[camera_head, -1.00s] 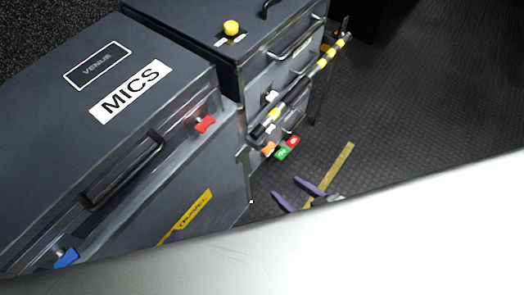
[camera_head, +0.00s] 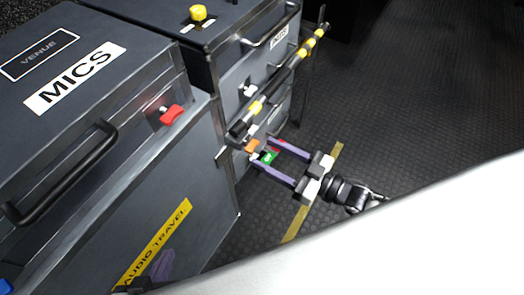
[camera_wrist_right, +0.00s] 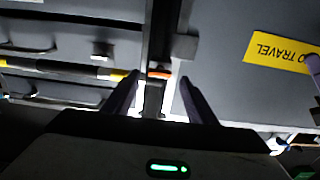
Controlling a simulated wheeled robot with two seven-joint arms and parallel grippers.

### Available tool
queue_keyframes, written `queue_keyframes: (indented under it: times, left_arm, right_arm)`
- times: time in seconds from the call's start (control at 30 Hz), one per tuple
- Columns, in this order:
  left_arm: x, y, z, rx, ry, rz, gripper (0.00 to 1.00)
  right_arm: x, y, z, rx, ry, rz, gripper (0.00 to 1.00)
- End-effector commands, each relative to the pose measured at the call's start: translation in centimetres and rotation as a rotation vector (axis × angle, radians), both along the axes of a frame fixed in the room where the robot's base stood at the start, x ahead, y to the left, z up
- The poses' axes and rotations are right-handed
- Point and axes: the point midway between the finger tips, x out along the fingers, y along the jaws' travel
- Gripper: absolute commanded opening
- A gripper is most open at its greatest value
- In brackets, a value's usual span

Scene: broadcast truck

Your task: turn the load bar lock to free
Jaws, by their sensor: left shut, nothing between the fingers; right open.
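The load bar (camera_head: 280,80), black with yellow bands, runs slantwise across the front of the far case. At its near lower end is a small orange handle (camera_head: 252,146), which I take for the lock; a green tag (camera_head: 268,157) and a partly hidden red tag are beside it. My right gripper (camera_head: 264,153) is open, its purple fingers pointing at the tags and handle. In the right wrist view the orange part (camera_wrist_right: 160,73) shows between and beyond the fingertips; contact cannot be told. My left gripper (camera_head: 162,265) is shut and empty, low by the yellow travel label.
The MICS case (camera_head: 75,80) with a black handle and red latch (camera_head: 172,114) fills the left. The far case (camera_head: 190,35) has a yellow knob on top and drawer handles. Dark floor (camera_head: 400,110) with a yellow strip (camera_head: 297,222) is open at right.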

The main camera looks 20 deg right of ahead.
Motion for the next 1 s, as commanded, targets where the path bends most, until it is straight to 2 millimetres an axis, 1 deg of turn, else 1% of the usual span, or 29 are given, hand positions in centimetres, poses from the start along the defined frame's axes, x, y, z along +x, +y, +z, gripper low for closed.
queue_keyframes:
  times: [0.03,0.1,0.2,0.53,0.57,0.7,0.8,1.0]
  left_arm:
    - [0.0,0.0,-0.1,-0.001,-0.002,0.001,0.0]
    - [0.0,0.0,-0.1,-0.004,-0.003,0.002,0.0]
    - [0.0,-0.1,0.1,-0.006,-0.008,0.003,0.0]
    - [-0.1,-0.1,0.1,-0.008,-0.007,0.004,0.0]
    - [-0.1,-0.1,0.1,-0.008,-0.007,0.004,0.0]
    - [-0.1,0.0,0.0,-0.006,-0.004,0.004,0.0]
    - [-0.2,0.0,-0.1,-0.006,-0.002,0.004,0.0]
    - [-0.2,0.0,-0.2,-0.005,0.0,0.004,0.0]
  right_arm:
    - [0.7,0.5,0.0,0.001,-0.003,0.0,0.52]
    - [1.3,1.0,0.0,0.0,-0.002,-0.001,0.52]
    - [1.9,1.5,-0.1,-0.001,-0.001,0.0,0.52]
    - [2.2,1.7,0.0,-0.001,0.0,0.0,0.52]
    - [2.2,1.7,0.0,-0.001,0.0,0.0,0.48]
    - [2.2,1.7,0.0,-0.001,0.0,0.0,0.25]
    - [2.2,1.7,0.0,-0.001,0.0,0.0,0.1]
    - [2.2,1.7,0.0,-0.011,-0.007,-0.001,0.1]
